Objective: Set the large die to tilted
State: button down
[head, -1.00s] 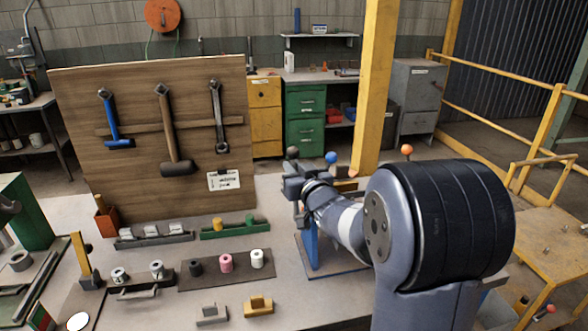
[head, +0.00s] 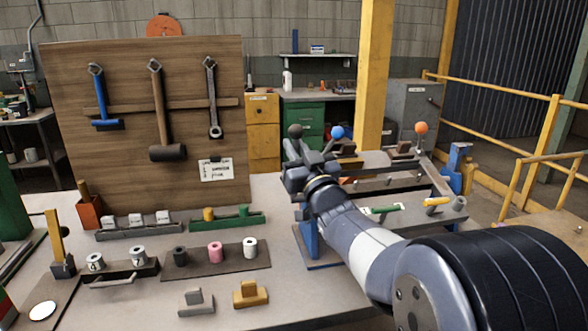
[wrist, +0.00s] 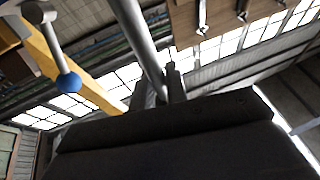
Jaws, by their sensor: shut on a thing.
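My gripper (head: 298,166) is at a stand with ball-topped levers on the right of the bench. In the wrist view, my fingers (wrist: 160,92) are closed around a grey rod (wrist: 143,45). In the head view, the black-knobbed lever (head: 295,131) rises right at my gripper; the rod seems to be its shaft. The blue-knobbed lever (head: 337,132) stands just to its right, leaning right; its knob also shows in the wrist view (wrist: 69,81). An orange-knobbed lever (head: 421,128) stands farther right. My gripper hides the lever bases. I cannot tell which thing is the large die.
A wooden tool board (head: 140,130) stands at the back left. Two small blocks, one brass (head: 250,294), lie in front. A yellow post (head: 374,75) rises behind.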

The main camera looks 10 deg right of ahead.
jog(key=s+t+b, duration=0.1)
jog(key=b, duration=0.3)
jog(key=s+f+n+t+y+b, duration=0.1)
jog(key=s+b, duration=0.1)
jog(key=b, duration=0.3)
jog(key=s+f+t+y+b, duration=0.1)
jog(key=s+b, duration=0.1)
jog(key=b, duration=0.3)
jog(key=shift+n+t, duration=0.3)
jog(key=shift+n, duration=0.1)
jog(key=c, duration=1.4)
grip_release()
jog(key=shift+s+r, duration=0.1)
jog(key=shift+r, duration=0.05)
jog(key=shift+c, duration=0.2)
jog(key=v, duration=1.1)
jog(key=shift+b, duration=0.35)
jog(key=shift+w, duration=0.25)
